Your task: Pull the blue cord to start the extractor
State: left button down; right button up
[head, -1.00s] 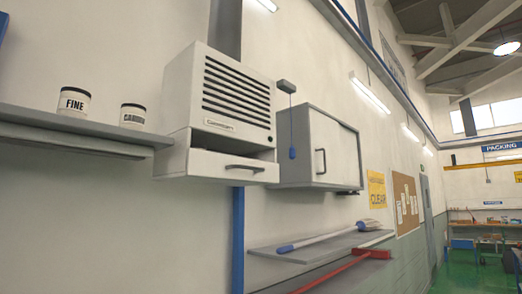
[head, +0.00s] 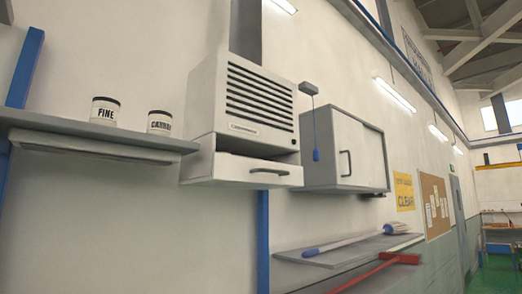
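The blue cord (head: 316,152) hangs from a small grey switch box (head: 308,88) on the wall and ends in a thicker blue handle. It hangs straight, between the extractor and the wall cabinet, in front of the cabinet's left part. The extractor (head: 243,100) is a white box with dark horizontal louvres and a duct rising from its top. Its lower drawer (head: 240,171) stands partly pulled out, with a dark handle. Neither of my grippers is in view.
A wall shelf (head: 80,133) at left holds two cans, FINE (head: 104,111) and a partly readable one (head: 160,123). A closed cabinet (head: 345,150) hangs right of the cord.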

aim_at(315, 152)
jog(key=u, duration=3.7)
jog(key=k, duration=2.3)
jog(key=z, duration=1.85)
